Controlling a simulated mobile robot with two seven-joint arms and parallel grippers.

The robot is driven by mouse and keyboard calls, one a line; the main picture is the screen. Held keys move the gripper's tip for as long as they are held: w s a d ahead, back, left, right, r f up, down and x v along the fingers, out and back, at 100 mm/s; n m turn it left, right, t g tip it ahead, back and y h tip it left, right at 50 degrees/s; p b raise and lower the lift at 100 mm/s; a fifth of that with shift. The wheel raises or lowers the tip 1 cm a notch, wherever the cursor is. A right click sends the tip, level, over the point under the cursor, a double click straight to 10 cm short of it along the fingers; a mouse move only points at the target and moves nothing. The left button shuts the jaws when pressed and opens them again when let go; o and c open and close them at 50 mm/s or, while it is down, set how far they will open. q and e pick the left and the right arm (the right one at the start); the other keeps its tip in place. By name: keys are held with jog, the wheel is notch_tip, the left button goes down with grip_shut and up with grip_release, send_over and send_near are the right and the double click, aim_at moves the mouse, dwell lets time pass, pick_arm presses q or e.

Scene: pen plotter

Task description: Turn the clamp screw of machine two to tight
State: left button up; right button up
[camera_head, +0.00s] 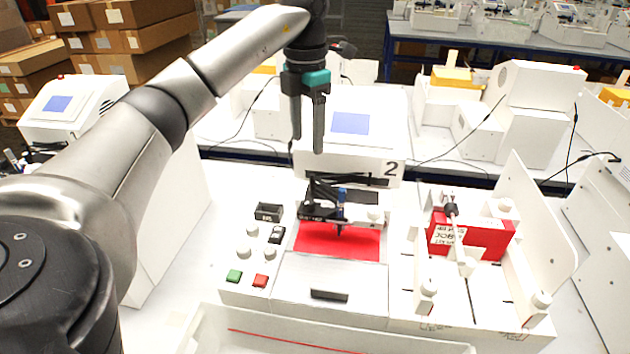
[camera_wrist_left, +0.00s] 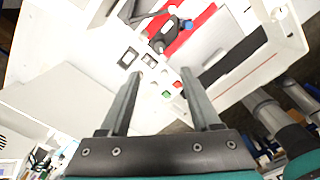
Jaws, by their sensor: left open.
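Machine two (camera_head: 282,275) is a white pen plotter with a "2" label (camera_head: 390,169) on its rear panel. Its black pen carriage (camera_head: 322,213) with a small blue part (camera_head: 342,194) stands over a red sheet (camera_head: 340,243). In the wrist view the carriage (camera_wrist_left: 165,34) and red sheet (camera_wrist_left: 200,18) are at the top. The clamp screw is too small to tell apart on the carriage. My left gripper (camera_head: 307,144) is open and empty, raised above the machine's back, with fingers pointing down. Its two fingers (camera_wrist_left: 161,75) are spread apart in the wrist view.
A control panel with a green button (camera_head: 234,276) and a red button (camera_head: 261,281) is left of the bed. A white fixture holding a red box (camera_head: 480,240) stands on the right. A white tray (camera_head: 290,329) is in front. Other white machines stand behind.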

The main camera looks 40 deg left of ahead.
pick_arm(q)
jog(key=b, duration=0.2)
send_over(308, 202)
notch_tip(308, 202, down, 6)
jog(key=r, duration=0.1)
notch_tip(308, 202, down, 10)
jog(key=shift+f, duration=0.1)
jog(key=shift+c, duration=0.3)
grip_shut()
